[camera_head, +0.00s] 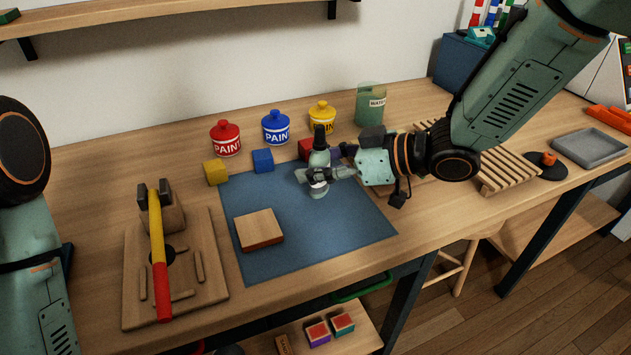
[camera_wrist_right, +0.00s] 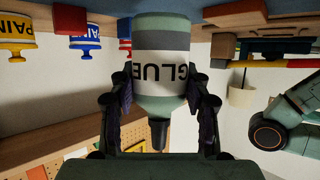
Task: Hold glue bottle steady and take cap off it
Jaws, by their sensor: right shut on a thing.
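The glue bottle (camera_head: 319,159) is green-grey with a white label and a dark cap (camera_head: 319,134). It stands upright on the blue mat (camera_head: 270,210) in the head view. My right gripper (camera_head: 327,175) comes from the right and is shut on the bottle's body. In the right wrist view the picture is upside down: the GLUE label (camera_wrist_right: 160,70) is between the two fingers (camera_wrist_right: 160,95), and the cap (camera_wrist_right: 158,133) points down the picture. The cap is on the bottle, and no finger touches it. My left arm shows at the left edge; its gripper is out of view.
Red (camera_head: 225,138), blue (camera_head: 276,127) and yellow (camera_head: 321,116) paint jars stand behind the mat. A wooden block (camera_head: 258,229) lies on the mat. A slatted rack (camera_head: 508,170) is at the right.

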